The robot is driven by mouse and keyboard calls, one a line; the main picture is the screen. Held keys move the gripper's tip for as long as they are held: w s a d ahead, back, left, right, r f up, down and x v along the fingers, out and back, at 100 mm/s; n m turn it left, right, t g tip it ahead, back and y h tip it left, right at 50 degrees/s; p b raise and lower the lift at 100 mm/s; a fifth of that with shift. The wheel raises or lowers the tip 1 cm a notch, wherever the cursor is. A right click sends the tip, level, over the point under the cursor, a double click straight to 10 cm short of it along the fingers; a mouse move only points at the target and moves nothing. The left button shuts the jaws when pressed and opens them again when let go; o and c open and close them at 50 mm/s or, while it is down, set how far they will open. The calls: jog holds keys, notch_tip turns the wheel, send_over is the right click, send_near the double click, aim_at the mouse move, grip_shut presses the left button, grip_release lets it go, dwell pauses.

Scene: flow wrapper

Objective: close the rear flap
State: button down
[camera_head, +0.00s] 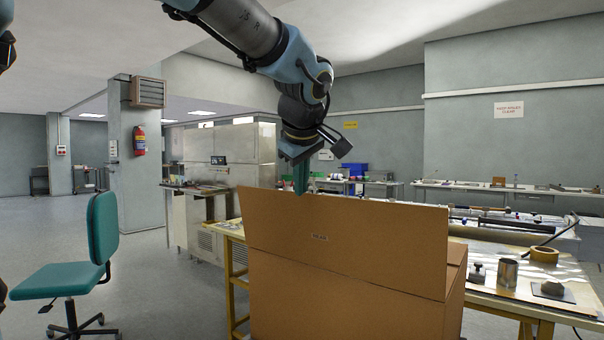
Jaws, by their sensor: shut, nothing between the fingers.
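A brown cardboard box (330,300) stands in front of me. A wide flap (350,232) rises steeply from its near side and carries a small printed label. I cannot tell whether this is the rear flap. It hides the box opening and any flaps behind it. A short part of the right side (456,270) shows beyond its right edge. My gripper (301,190) points down at the flap's top edge, left of its middle. Its teal fingers are shut and empty. I cannot tell whether they touch the edge or are just behind it.
A yellow-framed worktable (545,308) extends behind and right of the box, with a metal can (507,273) and a tape roll (544,255) on it. A teal chair (70,265) stands at left. Open floor (150,290) lies between chair and box.

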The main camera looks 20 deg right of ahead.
aim_at(312, 195)
jog(key=w+d+f+p, duration=0.2)
jog(key=w, duration=0.1)
jog(key=w+d+f+p, duration=0.1)
jog(key=d, duration=0.1)
jog(key=shift+w+d+f, duration=0.1)
jog(key=shift+w+f, duration=0.2)
jog(key=shift+w, duration=0.1)
jog(key=shift+w+d, duration=0.2)
jog(key=shift+d, duration=0.15)
